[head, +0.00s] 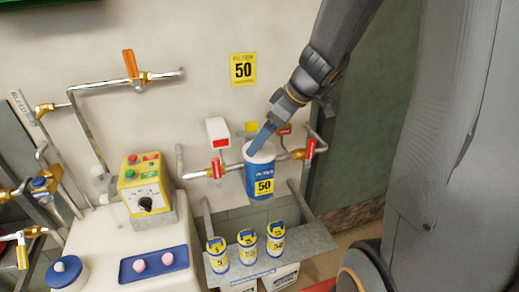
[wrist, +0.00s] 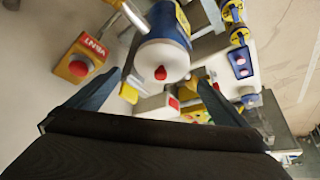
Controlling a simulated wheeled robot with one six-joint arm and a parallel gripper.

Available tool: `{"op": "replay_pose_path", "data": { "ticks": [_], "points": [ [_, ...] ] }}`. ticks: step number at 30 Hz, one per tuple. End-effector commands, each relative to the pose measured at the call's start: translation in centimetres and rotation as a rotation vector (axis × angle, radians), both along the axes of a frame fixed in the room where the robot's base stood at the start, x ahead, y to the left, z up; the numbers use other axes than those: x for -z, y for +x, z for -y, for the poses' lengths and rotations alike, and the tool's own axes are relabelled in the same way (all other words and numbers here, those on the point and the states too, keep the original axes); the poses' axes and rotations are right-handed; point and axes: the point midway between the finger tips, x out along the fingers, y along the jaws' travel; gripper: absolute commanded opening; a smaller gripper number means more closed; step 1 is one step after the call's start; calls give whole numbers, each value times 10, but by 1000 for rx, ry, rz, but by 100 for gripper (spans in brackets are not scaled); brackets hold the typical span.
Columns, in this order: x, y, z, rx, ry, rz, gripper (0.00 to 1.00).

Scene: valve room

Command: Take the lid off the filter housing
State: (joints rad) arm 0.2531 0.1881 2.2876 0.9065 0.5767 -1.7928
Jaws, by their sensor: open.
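The filter housing (head: 259,178) is a blue cylinder with a yellow "50" label, mounted upright in the pipe run. It also shows at the top of the wrist view (wrist: 167,22). Its lid (wrist: 150,57) is pale and round, sits on the housing, and has a small red knob (wrist: 160,73) in its middle. My gripper (head: 262,139) is at the top of the housing in the head view, partly hiding the lid. In the wrist view its open blue-grey fingers (wrist: 157,82) stand on either side of the knob, apart from it. Nothing is held.
Red-handled valves (head: 216,168) (head: 310,149) flank the housing. A white box with a red mark (head: 218,131) is on the wall to its left. Below, a grey shelf (head: 312,240) carries several labelled cartridges (head: 247,246). A yellow control box (head: 146,185) stands at left.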

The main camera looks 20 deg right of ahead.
Motion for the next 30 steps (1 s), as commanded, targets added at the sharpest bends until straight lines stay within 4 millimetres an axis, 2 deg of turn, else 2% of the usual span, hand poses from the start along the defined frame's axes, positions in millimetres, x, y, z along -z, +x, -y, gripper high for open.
{"op": "replay_pose_path", "data": {
  "ticks": [9, 18, 19, 27, 30],
  "points": [
    [31, 12, -15, -1, 0, -3, 99],
    [34, 14, -15, -1, -1, 0, 99],
    [34, 14, -15, -1, -1, 0, 98],
    [33, 14, -15, -1, -1, 0, 54],
    [33, 14, -15, -1, -1, 0, 54]
  ]
}}
